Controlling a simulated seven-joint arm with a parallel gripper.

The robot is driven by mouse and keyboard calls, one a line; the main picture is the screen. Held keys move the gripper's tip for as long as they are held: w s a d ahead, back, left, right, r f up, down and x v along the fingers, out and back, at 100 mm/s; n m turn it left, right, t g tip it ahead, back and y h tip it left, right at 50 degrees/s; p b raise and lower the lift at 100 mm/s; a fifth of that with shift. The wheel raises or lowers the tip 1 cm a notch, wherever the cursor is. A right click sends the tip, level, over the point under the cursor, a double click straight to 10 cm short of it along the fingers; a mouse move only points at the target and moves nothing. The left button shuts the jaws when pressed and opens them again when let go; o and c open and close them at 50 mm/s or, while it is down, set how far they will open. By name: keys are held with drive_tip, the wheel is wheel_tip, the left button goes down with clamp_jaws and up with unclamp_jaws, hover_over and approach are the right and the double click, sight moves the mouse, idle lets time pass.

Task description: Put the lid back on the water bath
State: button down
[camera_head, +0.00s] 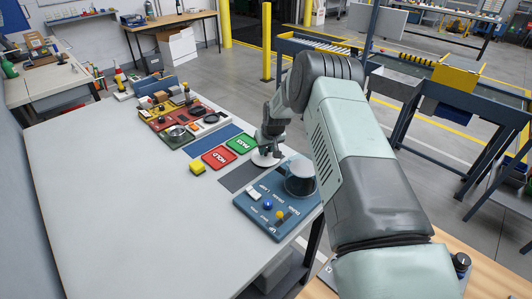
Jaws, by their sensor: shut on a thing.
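My gripper (268,150) points down near the far right edge of the long table, just beyond a blue unit. It is shut on a pale round lid (264,160), partly hidden by the fingers. The lid is beside the dark grey mat (238,177); I cannot tell whether it touches the surface. The blue unit (262,212) has blue and yellow knobs and a dark round part (300,180) at its far end. A round metal vessel (178,133) sits on a green tray farther left. I cannot tell for certain which is the water bath.
A blue mat (213,140) and red tray (194,115) lie beyond. The table's left and near part (110,200) is clear.

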sight(267, 150)
wheel_tip(267, 150, up, 9)
drive_tip(key=s+d+r+m+h, duration=0.1)
drive_tip(key=s+d+r+m, duration=0.1)
drive_tip(key=s+d+r, duration=0.45)
drive_tip(key=s+d+r+m, duration=0.3)
drive_tip(key=s+d, duration=0.2)
drive_tip(key=s, duration=0.5)
drive_tip(key=shift+h, duration=0.4)
drive_tip(key=shift+w+a+f, duration=0.15)
drive_tip(key=shift+f, duration=1.4)
drive_tip(key=shift+w+a+f, duration=0.1)
drive_tip(key=shift+f, duration=1.4)
drive_tip(key=shift+f+t, duration=0.15)
drive_tip(key=shift+t, duration=0.15)
drive_tip(key=c, duration=0.8)
unclamp_jaws()
drive_tip(key=shift+o, duration=0.3)
